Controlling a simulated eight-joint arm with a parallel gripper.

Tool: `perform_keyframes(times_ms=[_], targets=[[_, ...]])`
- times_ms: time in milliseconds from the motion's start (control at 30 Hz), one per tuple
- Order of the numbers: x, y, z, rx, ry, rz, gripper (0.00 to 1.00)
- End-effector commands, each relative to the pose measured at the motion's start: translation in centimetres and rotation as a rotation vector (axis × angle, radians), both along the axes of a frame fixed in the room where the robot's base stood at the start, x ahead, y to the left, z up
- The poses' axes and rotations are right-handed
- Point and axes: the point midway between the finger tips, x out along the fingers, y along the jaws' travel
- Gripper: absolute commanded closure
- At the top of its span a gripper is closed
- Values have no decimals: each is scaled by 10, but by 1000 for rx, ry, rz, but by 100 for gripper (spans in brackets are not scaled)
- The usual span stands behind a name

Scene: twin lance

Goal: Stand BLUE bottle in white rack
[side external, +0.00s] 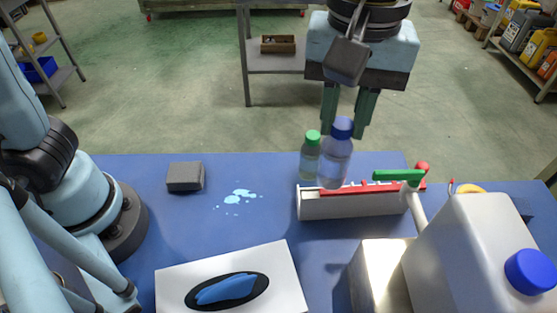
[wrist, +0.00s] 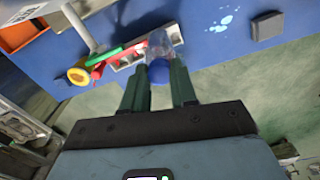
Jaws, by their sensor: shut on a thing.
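The clear bottle with the blue cap (side external: 336,165) is upright between the two green fingers of my gripper (side external: 343,128). In the wrist view, its blue cap (wrist: 160,72) shows between the fingertips (wrist: 158,85). The bottle's lower end overlaps the rack's far edge in the side view. I cannot tell whether it is inside a slot or above it. The rack also shows in the wrist view (wrist: 120,60).
A green-capped bottle (side external: 310,160) stands close left of the blue-capped one. A grey block (side external: 185,177) and pale blue spots (side external: 240,196) lie left.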

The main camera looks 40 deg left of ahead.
Motion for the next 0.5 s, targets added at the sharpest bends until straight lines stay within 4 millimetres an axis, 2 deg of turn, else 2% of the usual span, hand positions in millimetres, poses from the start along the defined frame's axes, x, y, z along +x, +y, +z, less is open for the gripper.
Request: perform_keyframes(times_ms=[33, 200, 500], targets=[[12, -4, -2, 0, 0, 15, 100], [45, -15, -12, 0, 0, 54, 100], [84, -25, -29, 0, 0, 101, 100]])
